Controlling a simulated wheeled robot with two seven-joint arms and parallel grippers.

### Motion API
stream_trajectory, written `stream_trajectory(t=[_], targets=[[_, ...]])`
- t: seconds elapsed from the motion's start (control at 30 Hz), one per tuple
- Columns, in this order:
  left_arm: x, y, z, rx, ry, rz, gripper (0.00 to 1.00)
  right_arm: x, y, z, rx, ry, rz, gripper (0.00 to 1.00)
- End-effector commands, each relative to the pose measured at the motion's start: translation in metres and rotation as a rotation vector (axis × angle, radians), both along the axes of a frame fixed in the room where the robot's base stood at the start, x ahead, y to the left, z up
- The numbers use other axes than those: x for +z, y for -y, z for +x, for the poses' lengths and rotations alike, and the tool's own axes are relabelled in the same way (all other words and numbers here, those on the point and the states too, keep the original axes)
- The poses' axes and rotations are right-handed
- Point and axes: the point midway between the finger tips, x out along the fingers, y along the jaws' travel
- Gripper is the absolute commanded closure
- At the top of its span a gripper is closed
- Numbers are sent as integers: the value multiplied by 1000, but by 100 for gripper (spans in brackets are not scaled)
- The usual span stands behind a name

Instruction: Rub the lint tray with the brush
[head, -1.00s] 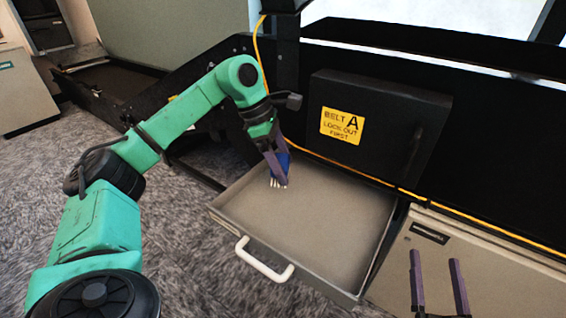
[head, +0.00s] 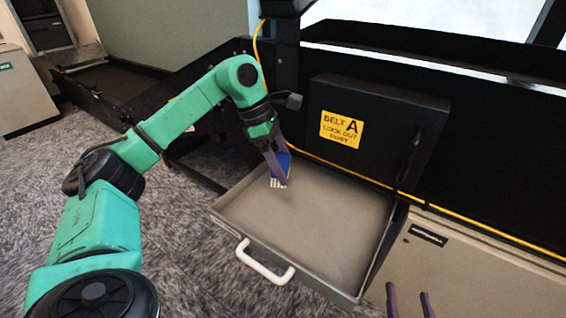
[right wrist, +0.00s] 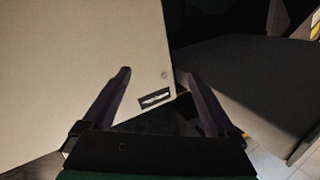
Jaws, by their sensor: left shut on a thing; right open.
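The lint tray (head: 325,233) is a shallow grey pulled-out drawer with a white handle (head: 264,262) on its front. My left gripper (head: 278,167) is shut on the blue brush (head: 284,160), over the tray's back left part. The brush's pale bristles (head: 278,183) point down at the tray floor; I cannot tell if they touch it. My right gripper (head: 409,300) is open and empty at the bottom edge of the head view, right of the tray. It also shows in the right wrist view (right wrist: 160,82), fingers apart with nothing between them.
A yellow cable (head: 350,174) runs along the machine. A beige cabinet (head: 470,270) is right of the tray. Grey carpet (head: 190,240) lies open at the left.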

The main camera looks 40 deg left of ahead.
Motion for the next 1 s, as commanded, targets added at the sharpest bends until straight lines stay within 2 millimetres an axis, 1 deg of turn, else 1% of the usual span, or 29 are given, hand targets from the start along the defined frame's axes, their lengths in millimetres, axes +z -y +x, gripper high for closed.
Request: stream_trajectory(t=[0.2, 0.4, 0.77, 0.83, 0.93, 1.0], targets=[[2, 1, 0, 0, 0, 0, 68, -22, -1, -12, 11, -65, -13, 8], [2, 1, 0, 0, 0, 0, 68, -29, -1, -18, 17, -84, -19, 8], [2, 1, 0, 0, 0, 0, 68, -29, -1, -18, 17, -86, -18, 8], [3, 1, 0, -1, 1, -1, 68, -25, -1, -15, 12, -78, -14, 8], [10, 2, 1, -31, -2, -1, 68, -21, 1, -14, 10, -93, -29, 8], [20, 6, 2, -95, -4, -2, 68, -21, 4, -16, 11, -136, -65, 8]])
